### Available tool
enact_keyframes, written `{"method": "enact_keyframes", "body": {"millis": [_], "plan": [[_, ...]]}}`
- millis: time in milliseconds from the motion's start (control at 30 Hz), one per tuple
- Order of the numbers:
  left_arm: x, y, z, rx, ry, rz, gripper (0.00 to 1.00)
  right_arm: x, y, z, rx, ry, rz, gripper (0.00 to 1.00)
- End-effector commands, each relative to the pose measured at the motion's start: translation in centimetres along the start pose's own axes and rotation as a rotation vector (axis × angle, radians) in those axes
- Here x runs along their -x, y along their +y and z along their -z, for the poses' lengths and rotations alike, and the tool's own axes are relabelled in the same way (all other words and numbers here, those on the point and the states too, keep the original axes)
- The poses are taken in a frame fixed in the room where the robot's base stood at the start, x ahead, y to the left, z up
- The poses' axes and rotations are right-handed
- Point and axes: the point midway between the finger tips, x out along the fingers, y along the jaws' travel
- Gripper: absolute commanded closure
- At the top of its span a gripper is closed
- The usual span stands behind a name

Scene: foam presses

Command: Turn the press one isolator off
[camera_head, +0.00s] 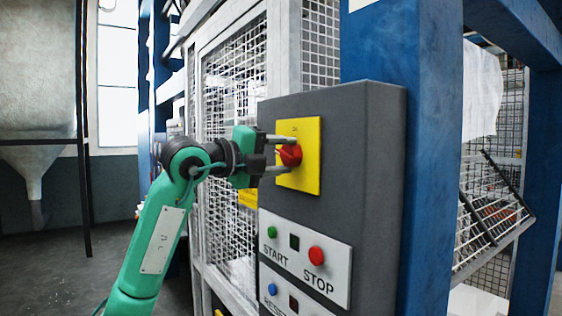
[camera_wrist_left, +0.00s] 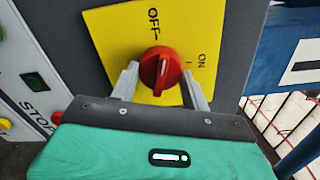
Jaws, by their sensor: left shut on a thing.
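The isolator is a red rotary knob (camera_head: 290,155) on a yellow plate (camera_head: 311,180), on the upper part of a grey control box (camera_head: 365,190). My left gripper (camera_head: 282,155) comes in from the left and is shut on the knob, one finger on each side. In the left wrist view the red knob (camera_wrist_left: 161,70) sits between the fingertips. There the plate (camera_wrist_left: 118,32) shows OFF above the knob and ON to its right. The knob's ridge runs roughly up and down in that view, about in line with the OFF mark. My right gripper is not in view.
Below the plate, a white panel (camera_head: 335,262) carries a green START button (camera_head: 272,232) and a red STOP button (camera_head: 316,255), with a blue button (camera_head: 272,289) lower. A blue post (camera_head: 425,130) stands right of the box. White mesh guarding (camera_head: 232,75) stands behind my arm.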

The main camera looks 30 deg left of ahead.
Motion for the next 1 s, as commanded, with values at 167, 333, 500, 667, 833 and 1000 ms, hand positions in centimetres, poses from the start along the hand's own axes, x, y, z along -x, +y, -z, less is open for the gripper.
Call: {"method": "enact_keyframes", "body": {"millis": [167, 333, 500, 667, 833, 1000], "plan": [[-0.05, 0.08, 0.06, 0.134, 0.001, 0.000, 0.76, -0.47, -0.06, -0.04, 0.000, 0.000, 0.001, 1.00], [-0.02, 0.03, 0.02, 0.230, 0.000, -0.001, 0.76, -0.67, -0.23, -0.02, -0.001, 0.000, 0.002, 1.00], [-0.02, -0.02, 0.00, 0.290, 0.000, -0.001, 0.76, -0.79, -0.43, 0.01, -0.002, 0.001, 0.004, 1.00], [-0.03, -0.04, -0.01, 0.318, 0.001, -0.001, 0.76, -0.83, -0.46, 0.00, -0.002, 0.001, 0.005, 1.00], [-0.03, -0.04, -0.01, 0.327, 0.000, -0.001, 0.76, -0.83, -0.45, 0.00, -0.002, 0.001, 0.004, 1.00], [-0.03, -0.04, -0.01, 0.327, 0.000, -0.001, 0.76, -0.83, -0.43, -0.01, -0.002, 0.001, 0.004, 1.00]]}}
